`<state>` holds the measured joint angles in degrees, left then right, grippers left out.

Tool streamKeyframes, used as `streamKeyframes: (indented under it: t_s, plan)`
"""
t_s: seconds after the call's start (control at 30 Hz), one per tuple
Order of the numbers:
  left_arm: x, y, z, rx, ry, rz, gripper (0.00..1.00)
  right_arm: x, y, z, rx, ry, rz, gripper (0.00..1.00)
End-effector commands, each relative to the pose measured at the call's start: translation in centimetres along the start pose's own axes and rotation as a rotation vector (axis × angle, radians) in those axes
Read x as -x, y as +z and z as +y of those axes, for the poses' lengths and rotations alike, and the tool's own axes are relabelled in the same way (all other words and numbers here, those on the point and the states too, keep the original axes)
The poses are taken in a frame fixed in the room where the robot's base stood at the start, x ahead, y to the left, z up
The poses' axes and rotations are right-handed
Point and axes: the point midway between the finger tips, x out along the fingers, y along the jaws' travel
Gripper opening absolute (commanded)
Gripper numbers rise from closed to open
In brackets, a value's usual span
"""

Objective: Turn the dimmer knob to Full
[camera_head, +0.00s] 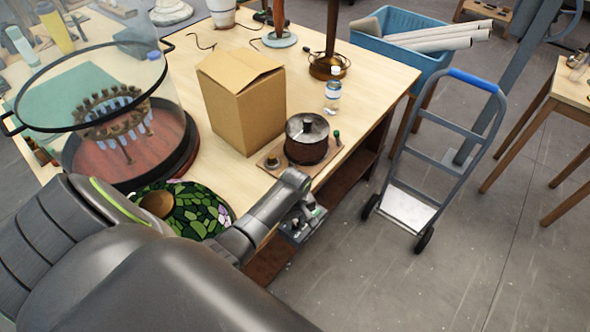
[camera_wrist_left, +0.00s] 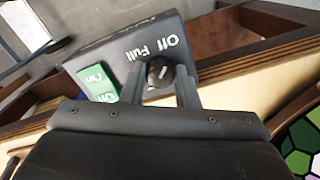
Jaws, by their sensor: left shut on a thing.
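The dimmer box (camera_wrist_left: 110,52) is dark grey and sits at the table's edge. In the head view the dimmer box (camera_head: 304,228) is partly covered by my left wrist. Its round black dimmer knob (camera_wrist_left: 160,72) has a pale pointer line, which lies slanted; I cannot tell which end marks the setting. White words "Full" and "Off" are printed beside the knob, with "Off" to the right of "Full". A green switch (camera_wrist_left: 97,84) is left of the knob. My left gripper (camera_wrist_left: 159,82) has one finger on each side of the knob and is shut on it.
On the wooden table (camera_head: 355,62) stand a cardboard box (camera_head: 243,105), a metal pot-like part (camera_head: 307,140), a small bottle (camera_head: 333,95) and a glass dome (camera_head: 90,85). A stained-glass shade (camera_head: 195,205) lies near my arm. A hand truck (camera_head: 435,150) stands on the floor at right.

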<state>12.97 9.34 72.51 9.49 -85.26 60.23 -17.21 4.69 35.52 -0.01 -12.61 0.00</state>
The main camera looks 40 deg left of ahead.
Motion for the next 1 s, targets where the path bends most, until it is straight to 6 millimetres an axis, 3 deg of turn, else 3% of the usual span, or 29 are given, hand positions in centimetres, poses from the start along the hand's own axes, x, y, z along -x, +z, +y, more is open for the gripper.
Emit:
streamKeyframes:
  t_s: [1.0]
  plan:
    - [-0.14,0.08,-0.18,-0.963,0.000,-0.004,0.05,-0.02,-0.03,-0.24,-0.001,-0.003,0.000,0.00]
